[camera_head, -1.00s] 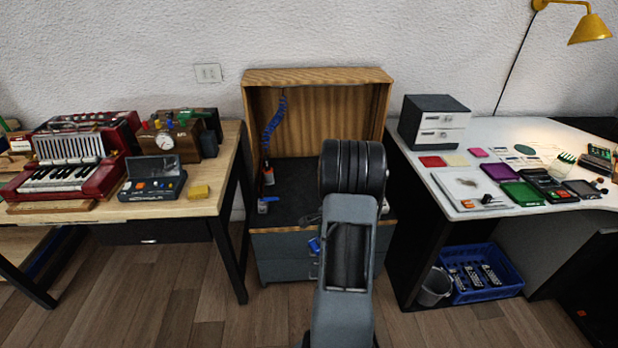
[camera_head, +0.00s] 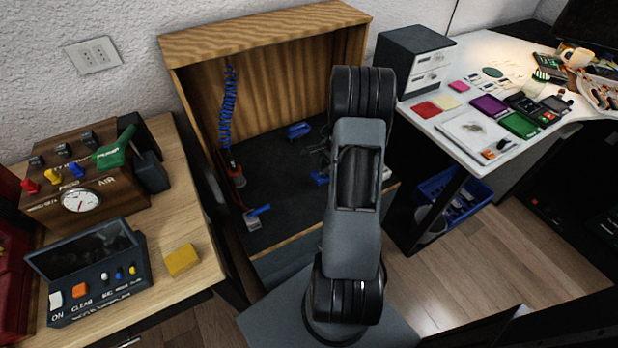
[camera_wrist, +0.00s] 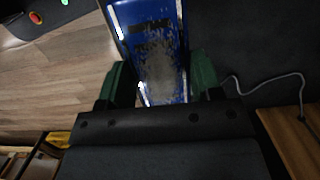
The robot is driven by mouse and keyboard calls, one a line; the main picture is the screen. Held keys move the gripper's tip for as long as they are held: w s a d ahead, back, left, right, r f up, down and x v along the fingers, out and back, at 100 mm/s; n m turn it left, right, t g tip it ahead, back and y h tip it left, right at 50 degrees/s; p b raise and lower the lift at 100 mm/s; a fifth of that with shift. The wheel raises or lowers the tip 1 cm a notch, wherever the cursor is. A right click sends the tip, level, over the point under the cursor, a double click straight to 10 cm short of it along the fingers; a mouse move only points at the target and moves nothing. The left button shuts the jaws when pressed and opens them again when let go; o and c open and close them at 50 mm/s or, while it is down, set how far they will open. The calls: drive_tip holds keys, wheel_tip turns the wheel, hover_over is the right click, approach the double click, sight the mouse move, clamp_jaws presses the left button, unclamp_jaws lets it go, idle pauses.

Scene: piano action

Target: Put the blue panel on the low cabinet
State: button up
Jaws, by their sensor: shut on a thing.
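The blue panel (camera_wrist: 150,25) is between the green fingers of my gripper (camera_wrist: 161,82) in the wrist view. My gripper is shut on it. The panel has a worn grey patch, and its far end runs out of the picture. In the head view my own arm hides the gripper and most or all of the panel. The low cabinet (camera_head: 285,195) appears to be the dark-topped unit with a wooden hood, behind and left of my arm. In the wrist view a dark surface with a pale cable (camera_wrist: 262,84) lies right of the panel.
On the cabinet top are a blue-handled brush (camera_head: 256,212), a blue tool (camera_head: 298,130) and a coiled blue hose (camera_head: 228,105). A wooden bench (camera_head: 178,225) with control boxes stands left. A white table (camera_head: 455,118) with small trays stands right.

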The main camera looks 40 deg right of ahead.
sight(307, 184)
drive_tip(key=w+a+f, duration=0.1)
drive_tip(key=w+f, duration=0.3)
drive_tip(key=w+a+f+b, duration=0.1)
drive_tip(key=w+f, duration=0.1)
drive_tip(key=shift+w+a, duration=0.15)
drive_tip(key=shift+a, duration=0.15)
drive_tip(key=shift+w+a+f, duration=0.3)
drive_tip(key=shift+w+f, duration=0.25)
drive_tip(key=shift+f, duration=0.1)
drive_tip(key=shift+w+a+f+b, duration=0.1)
drive_tip(key=shift+w+f+b, duration=0.1)
drive_tip(key=shift+f, duration=0.7)
drive_tip(key=shift+w+f+b, duration=0.1)
drive_tip(key=shift+f+b, duration=0.05)
drive_tip(key=shift+f, duration=0.7)
drive_tip(key=shift+f, duration=0.15)
drive_tip(key=o, duration=1)
